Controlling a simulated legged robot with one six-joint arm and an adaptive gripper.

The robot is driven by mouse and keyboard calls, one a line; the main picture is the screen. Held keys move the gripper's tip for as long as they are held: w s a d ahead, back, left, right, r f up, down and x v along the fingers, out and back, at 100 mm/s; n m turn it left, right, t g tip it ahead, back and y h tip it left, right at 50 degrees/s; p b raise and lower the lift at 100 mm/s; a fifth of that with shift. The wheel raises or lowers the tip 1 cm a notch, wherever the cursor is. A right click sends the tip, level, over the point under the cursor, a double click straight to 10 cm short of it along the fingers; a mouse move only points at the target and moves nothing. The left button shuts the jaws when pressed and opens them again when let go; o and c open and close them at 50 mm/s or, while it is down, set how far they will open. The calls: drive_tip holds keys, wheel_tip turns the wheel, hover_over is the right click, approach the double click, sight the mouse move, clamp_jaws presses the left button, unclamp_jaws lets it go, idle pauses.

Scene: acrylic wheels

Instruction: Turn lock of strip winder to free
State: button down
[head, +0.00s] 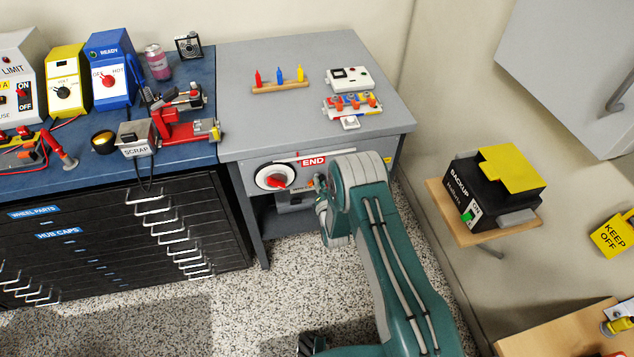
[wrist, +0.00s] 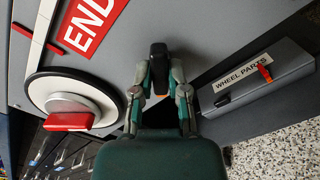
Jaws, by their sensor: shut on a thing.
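The strip winder is on the front of the grey bench, with a white round dial (head: 275,177) and a red handle (head: 277,181). In the wrist view the dial (wrist: 72,103) and its red handle (wrist: 70,121) are at the left, beside the red END label (wrist: 92,22). In the head view my arm mostly hides the gripper.
A grey box labelled WHEEL PARTS (wrist: 258,78) is close to the right of my gripper. The bench top (head: 245,120) holds a rack of coloured pegs (head: 280,86) and a white device (head: 350,78). Black drawers with wire handles (head: 150,220) stand at the left.

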drive_tip(key=n, duration=0.4)
drive_tip(key=shift+s+d+f+n, duration=0.1)
drive_tip(key=shift+s+f+n, duration=0.1)
drive_tip(key=shift+f+n, duration=0.15)
drive_tip(key=c, duration=0.5)
unclamp_jaws()
drive_tip(key=shift+w+r, duration=0.1)
drive_tip(key=shift+v, duration=3.4)
drive_tip(key=shift+r, duration=0.2)
